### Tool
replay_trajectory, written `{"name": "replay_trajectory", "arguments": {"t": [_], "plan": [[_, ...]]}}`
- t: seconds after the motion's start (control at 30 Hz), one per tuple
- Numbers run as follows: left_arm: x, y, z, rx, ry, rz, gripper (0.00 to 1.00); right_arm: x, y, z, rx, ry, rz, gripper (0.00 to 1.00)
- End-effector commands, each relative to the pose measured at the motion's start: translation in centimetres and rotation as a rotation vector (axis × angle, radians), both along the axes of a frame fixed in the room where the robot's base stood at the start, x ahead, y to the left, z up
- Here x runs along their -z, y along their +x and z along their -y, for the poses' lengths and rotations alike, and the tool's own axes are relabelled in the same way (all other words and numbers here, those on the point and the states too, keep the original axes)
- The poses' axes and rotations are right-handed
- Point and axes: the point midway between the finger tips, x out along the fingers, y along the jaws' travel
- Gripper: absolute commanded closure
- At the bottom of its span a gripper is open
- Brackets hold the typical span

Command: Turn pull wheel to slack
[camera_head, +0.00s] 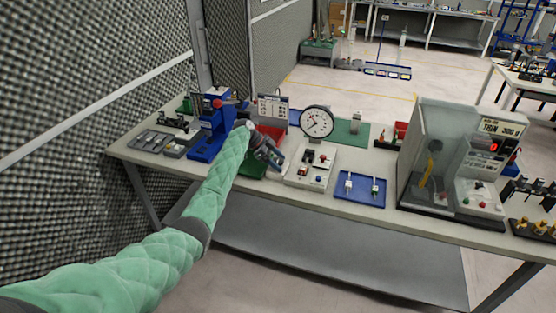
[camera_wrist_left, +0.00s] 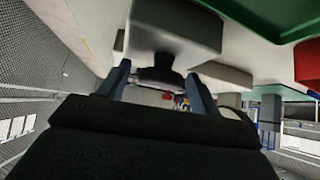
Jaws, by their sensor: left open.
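My left gripper (camera_head: 277,160) is at the left side of a beige tester unit (camera_head: 301,181) on the bench. The unit carries a round white dial gauge (camera_head: 317,122) and small red and blue parts. In the left wrist view, my open gripper (camera_wrist_left: 158,78) has its two fingers on either side of a dark round knob (camera_wrist_left: 161,72), probably the pull wheel, which projects from a beige housing (camera_wrist_left: 172,28). I cannot tell whether either finger touches it. In the head view the knob is hidden. My right gripper is not in view.
A blue press (camera_head: 208,128) and a grey parts tray (camera_head: 165,142) stand to the left. A blue tray (camera_head: 360,188) lies right of the tester. A large clear-fronted machine (camera_head: 430,150) stands farther right. A foam wall (camera_head: 80,100) bounds the left side.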

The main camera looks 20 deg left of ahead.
Motion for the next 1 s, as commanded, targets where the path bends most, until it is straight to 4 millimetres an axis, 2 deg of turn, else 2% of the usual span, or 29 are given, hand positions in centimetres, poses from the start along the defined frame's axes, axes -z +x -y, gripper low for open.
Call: {"name": "replay_trajectory", "arguments": {"t": [0.2, 0.43, 0.77, 1.0], "plan": [[0.06, 0.0, 0.01, 0.0, 0.0, 0.0, 0.36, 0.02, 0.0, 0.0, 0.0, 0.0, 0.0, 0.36], [0.04, 0.0, 0.01, 0.0, 0.0, 0.0, 0.8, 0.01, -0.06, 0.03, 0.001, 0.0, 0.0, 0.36], [0.09, -0.02, 0.01, -0.04, 0.0, 0.001, 0.8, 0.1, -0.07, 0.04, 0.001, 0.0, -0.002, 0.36], [0.16, -0.1, 0.04, -0.175, 0.002, 0.003, 0.8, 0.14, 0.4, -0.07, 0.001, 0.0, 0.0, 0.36]]}}
